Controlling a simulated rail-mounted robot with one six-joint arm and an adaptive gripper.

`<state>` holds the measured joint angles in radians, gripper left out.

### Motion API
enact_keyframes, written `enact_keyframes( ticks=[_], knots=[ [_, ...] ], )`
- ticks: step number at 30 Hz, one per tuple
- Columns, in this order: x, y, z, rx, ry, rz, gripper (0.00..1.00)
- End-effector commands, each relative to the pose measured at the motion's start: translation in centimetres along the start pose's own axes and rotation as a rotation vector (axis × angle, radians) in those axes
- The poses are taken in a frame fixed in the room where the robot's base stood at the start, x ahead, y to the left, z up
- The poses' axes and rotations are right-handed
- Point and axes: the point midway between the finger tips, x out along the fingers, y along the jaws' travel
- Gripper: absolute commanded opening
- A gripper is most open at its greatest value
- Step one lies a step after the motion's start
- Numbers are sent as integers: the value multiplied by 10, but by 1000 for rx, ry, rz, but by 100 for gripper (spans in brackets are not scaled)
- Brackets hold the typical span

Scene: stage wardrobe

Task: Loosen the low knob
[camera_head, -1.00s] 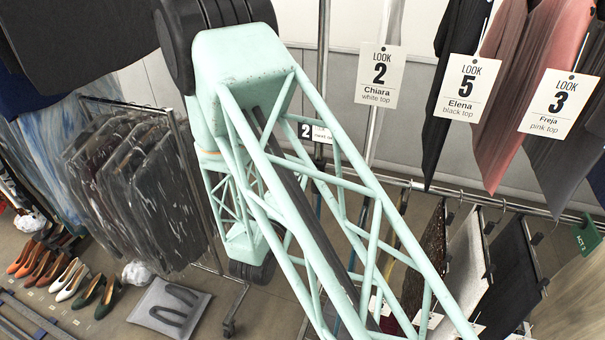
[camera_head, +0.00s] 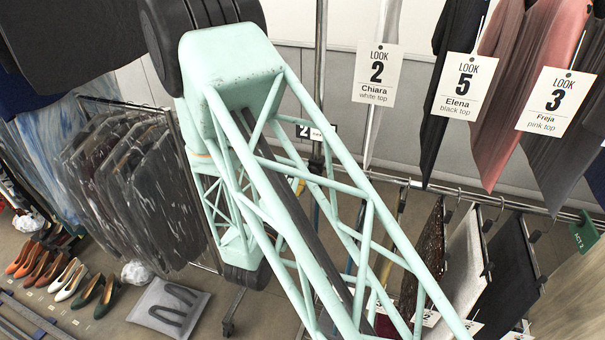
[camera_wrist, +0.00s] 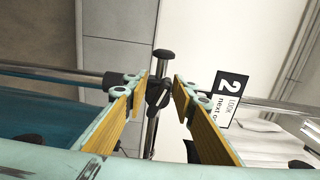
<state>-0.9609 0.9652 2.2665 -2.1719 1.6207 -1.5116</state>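In the wrist view, my gripper (camera_wrist: 163,84) is open, with its two yellow-padded fingers apart. A small dark knob with a lever-like shape (camera_wrist: 154,95) shows between the fingertips, in front of a vertical metal pole (camera_wrist: 151,135). I see no clear contact with either finger, and cannot tell its exact depth between them. A black fitting (camera_wrist: 163,56) sits above it at the pole's top. In the head view, the pole (camera_head: 319,90) stands behind my mint lattice arm, which hides its lower part; I cannot make out the gripper or knob there.
A "2" sign (camera_wrist: 229,97) hangs on the rail right of the pole. Tagged garments (camera_head: 465,75) hang at the right. A rack of dark garments (camera_head: 130,190) stands left, with shoes (camera_head: 65,280) and a grey cushion (camera_head: 168,307) on the floor.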

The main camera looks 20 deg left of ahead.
Motion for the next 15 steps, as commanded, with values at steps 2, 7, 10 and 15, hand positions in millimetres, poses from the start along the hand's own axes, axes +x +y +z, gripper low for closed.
enact_keyframes(
  ticks=[2,7,10,15],
  knots=[
    [-8,0,0,-1,-1,1,24],
    [-27,0,0,-2,-1,1,24],
    [-38,0,0,-2,-1,1,24],
    [-57,1,0,-2,0,1,24]
  ],
)
